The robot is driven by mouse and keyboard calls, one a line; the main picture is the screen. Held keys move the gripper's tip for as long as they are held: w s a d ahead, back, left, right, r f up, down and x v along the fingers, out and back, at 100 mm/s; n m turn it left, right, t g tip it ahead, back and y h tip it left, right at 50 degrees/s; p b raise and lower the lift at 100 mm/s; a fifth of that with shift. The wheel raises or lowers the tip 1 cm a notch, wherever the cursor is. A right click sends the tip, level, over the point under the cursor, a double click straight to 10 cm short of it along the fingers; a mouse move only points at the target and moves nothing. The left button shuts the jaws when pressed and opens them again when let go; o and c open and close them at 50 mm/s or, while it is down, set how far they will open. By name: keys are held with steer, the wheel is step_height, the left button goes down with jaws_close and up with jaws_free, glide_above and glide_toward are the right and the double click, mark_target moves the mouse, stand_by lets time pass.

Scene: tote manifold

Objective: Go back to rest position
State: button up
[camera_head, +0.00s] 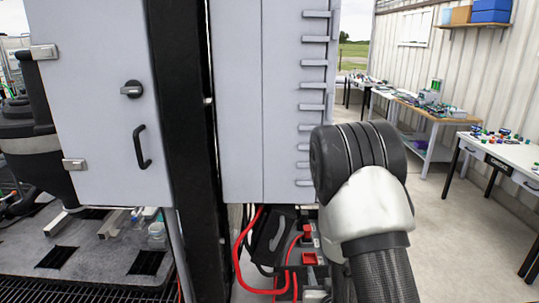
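My arm (362,200) rises from the lower right, with a dark ribbed joint on top, a pale metal housing below it and a dark woven link at the bottom. It stands in front of the right part of the grey cabinet (236,100). My gripper is not in view, so its opening and anything in it cannot be told.
A grey door (100,110) with a black handle stands at the left, beside a dark post (182,120). Red cables (243,252) hang under the cabinet. Workbenches (505,158) with small items line the right wall. The floor (465,235) right of my arm is clear.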

step_height(320, 180, up, 8)
steer(key=g, duration=0.2)
steer(key=s+r+g, duration=0.3)
steer(key=s+r, duration=0.9)
steer(key=shift+a+g, duration=0.2)
steer(key=shift+g, duration=0.2)
steer(key=s+r, duration=0.1)
steer(key=s, duration=0.2)
steer(key=s+r+g, duration=0.1)
steer(key=s, duration=0.3)
steer(key=s+r+g, duration=0.1)
steer(key=s+r, duration=0.1)
steer(key=s, duration=0.2)
steer(key=shift+s+d, duration=0.1)
steer(key=shift+c, duration=0.6)
steer(key=shift+s, duration=0.4)
steer(key=shift+d, duration=0.1)
